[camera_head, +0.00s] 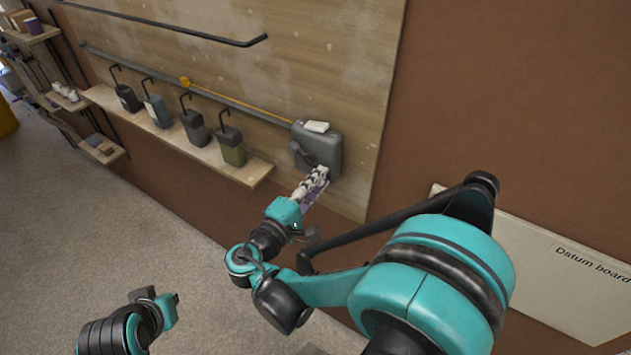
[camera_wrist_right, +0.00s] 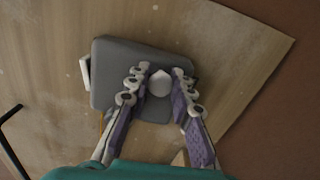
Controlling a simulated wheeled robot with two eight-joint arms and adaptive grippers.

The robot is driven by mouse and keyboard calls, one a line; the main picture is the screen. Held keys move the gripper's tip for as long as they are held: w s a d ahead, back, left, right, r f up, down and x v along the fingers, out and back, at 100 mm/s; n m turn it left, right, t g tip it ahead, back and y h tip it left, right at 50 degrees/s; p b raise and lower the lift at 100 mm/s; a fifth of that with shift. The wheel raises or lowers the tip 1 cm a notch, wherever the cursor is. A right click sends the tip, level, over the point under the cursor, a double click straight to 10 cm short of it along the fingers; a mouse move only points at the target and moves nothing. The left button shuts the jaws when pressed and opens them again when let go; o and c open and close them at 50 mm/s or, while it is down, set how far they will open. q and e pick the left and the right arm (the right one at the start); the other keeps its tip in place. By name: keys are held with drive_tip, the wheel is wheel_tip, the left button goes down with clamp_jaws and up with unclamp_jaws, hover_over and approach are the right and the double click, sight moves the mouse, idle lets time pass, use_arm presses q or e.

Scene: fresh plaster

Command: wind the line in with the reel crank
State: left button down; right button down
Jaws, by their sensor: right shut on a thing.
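The reel is a grey box (camera_head: 327,146) with a white block on its top, fixed to the wooden board. A dark crank arm (camera_head: 303,154) shows on its front in the head view. An orange-yellow line (camera_head: 245,104) runs from the reel along a grey rail to a yellow piece (camera_head: 185,82). My right gripper (camera_head: 320,174) is at the reel's lower front. In the right wrist view its fingers are closed around a pale round crank knob (camera_wrist_right: 160,84) in front of the grey reel (camera_wrist_right: 112,72). Part of my left arm shows at the lower left; its fingers are not visible.
A wooden shelf (camera_head: 262,172) left of the reel carries several dark canisters (camera_head: 232,148) with hooked rods. A dark bar (camera_head: 165,25) crosses the board above. A datum board (camera_head: 560,270) is on the brown wall at right. The floor below is open.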

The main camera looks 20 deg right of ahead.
sight(328, 160)
drive_tip(key=n, duration=0.1)
drive_tip(key=r+n, duration=0.1)
drive_tip(key=n, duration=0.1)
drive_tip(key=n+p, duration=0.1)
drive_tip(key=shift+s+d+r+n, duration=0.1)
drive_tip(key=shift+s+r+n, duration=0.05)
drive_tip(key=shift+r+n, duration=0.25)
drive_tip(key=shift+r+n+p, duration=0.25)
drive_tip(key=shift+r+n, duration=0.2)
drive_tip(key=shift+n, duration=0.8)
drive_tip(key=shift+r+n+p, duration=0.25)
drive_tip(key=shift+r+n, duration=0.15)
drive_tip(key=shift+n, duration=0.85)
drive_tip(key=c, duration=1.3)
unclamp_jaws()
drive_tip(key=shift+r, duration=0.1)
drive_tip(key=v, duration=0.7)
drive_tip(key=shift+a, duration=0.3)
